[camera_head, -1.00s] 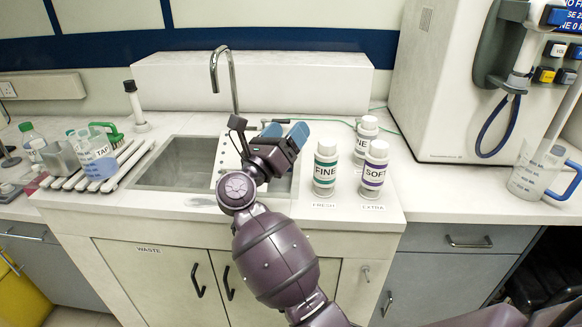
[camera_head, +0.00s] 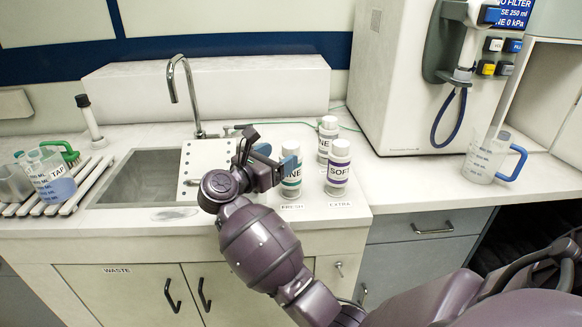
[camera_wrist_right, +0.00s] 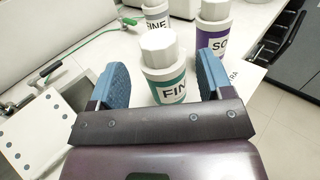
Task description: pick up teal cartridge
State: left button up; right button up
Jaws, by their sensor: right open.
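The teal cartridge (camera_head: 291,186) is a white bottle with a teal band and a FINE label, upright on the counter by the FRESH label. In the head view my right gripper (camera_head: 276,161) partly covers it. In the right wrist view the teal cartridge (camera_wrist_right: 164,75) stands between the blue fingers of my open right gripper (camera_wrist_right: 163,78), with a visible gap on at least the right side. My left gripper is not in view.
A purple-banded SOFT bottle (camera_head: 338,168) stands close on the right, by the EXTRA label. Another FINE bottle (camera_head: 327,138) stands behind. The sink (camera_head: 145,178) with its tall tap (camera_head: 183,85) is left. A large white machine (camera_head: 395,75) stands behind right.

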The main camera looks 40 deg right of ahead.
aim_at(285, 149)
jog(key=d, duration=0.2)
jog(key=w+d+r, duration=0.1)
jog(key=shift+d+p, duration=0.35)
jog(key=shift+d, duration=0.05)
jog(key=shift+w+d+f, duration=0.1)
jog(key=shift+w+d, duration=0.05)
jog(key=shift+d, duration=0.45)
grip_shut()
